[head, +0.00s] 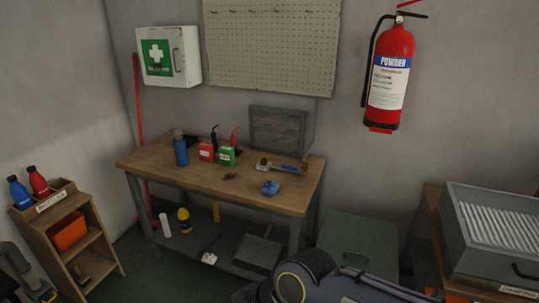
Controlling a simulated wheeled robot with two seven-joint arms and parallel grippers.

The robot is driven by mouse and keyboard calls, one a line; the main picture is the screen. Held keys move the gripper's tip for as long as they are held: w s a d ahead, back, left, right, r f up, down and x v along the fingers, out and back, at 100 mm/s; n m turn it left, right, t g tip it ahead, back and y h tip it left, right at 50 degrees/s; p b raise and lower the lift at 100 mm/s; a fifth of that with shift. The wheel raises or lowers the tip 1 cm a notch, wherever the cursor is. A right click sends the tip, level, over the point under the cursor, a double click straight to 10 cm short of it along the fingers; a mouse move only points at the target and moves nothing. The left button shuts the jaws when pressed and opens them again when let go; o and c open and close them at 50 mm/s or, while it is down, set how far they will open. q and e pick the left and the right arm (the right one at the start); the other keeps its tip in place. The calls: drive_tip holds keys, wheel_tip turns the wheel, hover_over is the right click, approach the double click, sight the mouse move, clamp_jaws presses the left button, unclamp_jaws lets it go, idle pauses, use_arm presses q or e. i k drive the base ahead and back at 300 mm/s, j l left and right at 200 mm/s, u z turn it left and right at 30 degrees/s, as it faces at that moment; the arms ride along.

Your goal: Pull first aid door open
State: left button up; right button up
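The white first aid cabinet (188,58) hangs on the back wall at the upper left, above the workbench. Its front door (146,73) carries a green sign with a white cross and looks shut flush against the box. A dark upright handle (177,60) sits near the door's right edge. Part of my arm shows at the bottom centre, well away from the cabinet.
A wooden workbench (215,188) with bottles, small cans and tools stands below the cabinet. A small shelf (105,262) is at the left. A fire extinguisher (391,75) hangs at the right, and a grey metal box (490,262) sits on a stand.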

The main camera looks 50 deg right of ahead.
sight(162, 56)
drive_tip(key=i+l+z, duration=0.15)
drive_tip(key=z, duration=0.3)
drive_tip(key=i+z, duration=0.7)
drive_tip(key=z, duration=0.2)
